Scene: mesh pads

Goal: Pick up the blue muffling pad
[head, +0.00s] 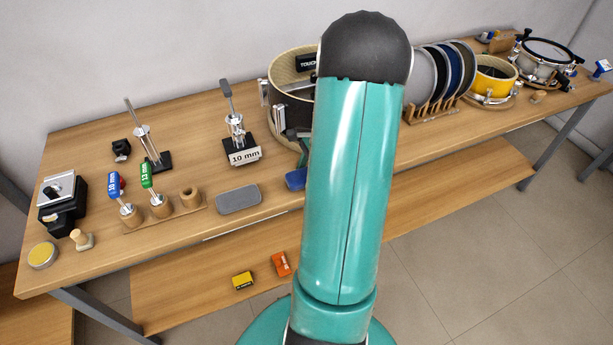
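A small blue object (296,179), which looks like the blue muffling pad, lies at the front edge of the wooden table (75,170). Its right part is hidden behind my teal arm, so I cannot see its full shape. A grey rounded pad (238,198) lies flat just left of it. My gripper is not visible; my arm rises through the middle of the head view and covers what is behind it.
A drum shell (292,100) stands behind the blue object. A tool stand with a "10 mm" tag (245,156) is to the left. Handled tools stand in wooden holders (160,207). Round pads in a rack (423,113) and a yellow drum (493,80) are right. A lower shelf holds small boxes (243,281).

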